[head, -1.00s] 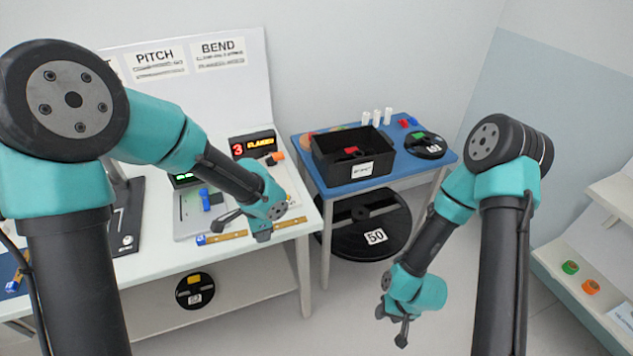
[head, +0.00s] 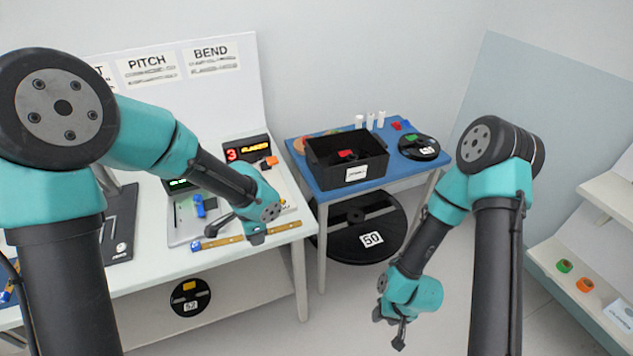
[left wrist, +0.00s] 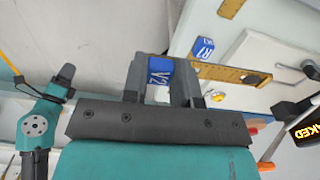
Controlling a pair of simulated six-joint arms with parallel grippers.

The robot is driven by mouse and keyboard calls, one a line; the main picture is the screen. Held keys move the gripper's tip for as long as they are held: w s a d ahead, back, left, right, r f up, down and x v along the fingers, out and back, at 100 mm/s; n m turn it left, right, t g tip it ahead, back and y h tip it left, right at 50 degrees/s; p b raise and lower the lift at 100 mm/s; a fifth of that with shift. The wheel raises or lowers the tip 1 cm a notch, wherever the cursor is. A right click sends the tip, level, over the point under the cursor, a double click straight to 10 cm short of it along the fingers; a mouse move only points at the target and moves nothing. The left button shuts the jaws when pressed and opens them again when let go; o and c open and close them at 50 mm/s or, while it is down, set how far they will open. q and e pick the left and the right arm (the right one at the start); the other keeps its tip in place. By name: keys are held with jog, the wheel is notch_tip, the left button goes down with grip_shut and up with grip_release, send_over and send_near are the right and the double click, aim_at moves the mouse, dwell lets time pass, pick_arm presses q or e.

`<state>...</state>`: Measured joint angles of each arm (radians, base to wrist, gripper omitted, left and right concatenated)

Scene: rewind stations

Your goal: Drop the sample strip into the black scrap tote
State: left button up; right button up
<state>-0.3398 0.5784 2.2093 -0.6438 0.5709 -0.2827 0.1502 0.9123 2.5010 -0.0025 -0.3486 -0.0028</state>
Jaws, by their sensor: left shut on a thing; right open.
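The black scrap tote (head: 320,177) stands on the blue-topped table, with a white label on its front and a red piece inside. My left gripper (head: 256,237) is over the front edge of the white bench, left of the tote and apart from it. In the left wrist view my left gripper (left wrist: 160,85) is shut on a blue piece marked V2 (left wrist: 159,71). I cannot tell how much of the sample strip this piece is; it is hidden in the head view. My right gripper (head: 390,330) hangs open, low in front of the blue table.
A brass ruler (head: 222,242) lies along the bench's front edge, and a blue R1 piece (left wrist: 203,47) is near it. White cylinders (head: 370,120) and a black reel (head: 418,152) stand around the tote. A large 50 reel (head: 350,240) sits below.

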pick_arm(q)
jog(key=w+a+r+n, duration=0.4)
jog(key=w+a+n, duration=0.4)
jog(key=w+n, duration=0.1)
jog(key=shift+a+n, duration=0.4)
jog(key=shift+n, duration=0.3)
jog(key=shift+d, duration=0.1)
